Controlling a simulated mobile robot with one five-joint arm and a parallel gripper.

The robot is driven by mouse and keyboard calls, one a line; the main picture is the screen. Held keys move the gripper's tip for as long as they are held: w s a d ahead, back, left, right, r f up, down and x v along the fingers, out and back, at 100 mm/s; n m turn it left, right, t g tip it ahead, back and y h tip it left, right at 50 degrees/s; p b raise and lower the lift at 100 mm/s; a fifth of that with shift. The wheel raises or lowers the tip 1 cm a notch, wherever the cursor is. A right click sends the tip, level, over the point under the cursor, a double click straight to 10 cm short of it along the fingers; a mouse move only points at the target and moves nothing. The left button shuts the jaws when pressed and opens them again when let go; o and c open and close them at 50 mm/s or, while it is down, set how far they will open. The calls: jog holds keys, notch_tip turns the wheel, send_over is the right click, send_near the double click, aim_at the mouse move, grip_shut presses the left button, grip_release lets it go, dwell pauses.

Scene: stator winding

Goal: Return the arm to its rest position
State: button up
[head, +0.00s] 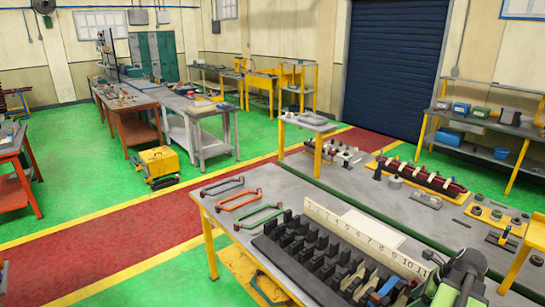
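A dark grey and green machine part (458,283), which looks like my arm, shows at the bottom right, cut off by the picture's lower edge. It stands over the right end of a black slotted block (310,247). I cannot make out fingertips or whether anything is held. A cream strip with printed numbers (365,236) stands along the back of the block. A small blue piece (386,287) sits among the slots near the arm. Three bent coils, dark (222,186), orange (240,200) and green (259,216), lie on the table's left end.
The grey table (285,187) has yellow legs and a bare patch behind the coils. A yellow wheeled box (158,163) stands on the floor. Workbenches (198,118) and shelves (480,125) line the room.

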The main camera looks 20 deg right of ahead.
jog(key=w+a+f+n+g+y+b, duration=0.1)
jog(key=w+a+f+n+b, duration=0.25)
jog(key=w+a, duration=0.7)
jog(key=w+a+f+n+g+b, duration=0.15)
jog(key=w+a+f+n, duration=0.25)
jog(key=w+a, duration=0.65)
jog(key=a+f+n+g+h+b, duration=0.1)
jog(key=a+f+n+b, duration=0.2)
jog(key=a+n, duration=0.8)
jog(key=w+a+f+n+h+b, duration=0.1)
jog(key=a+f+n+h+b, duration=0.1)
jog(key=a+n, duration=1)
jog(key=shift+a+f+g+b, duration=0.35)
jog(key=shift+a+f+b, duration=0.25)
jog(key=shift+a+f, duration=0.5)
jog(key=shift+a+r, duration=0.15)
jog(key=shift+r, duration=0.05)
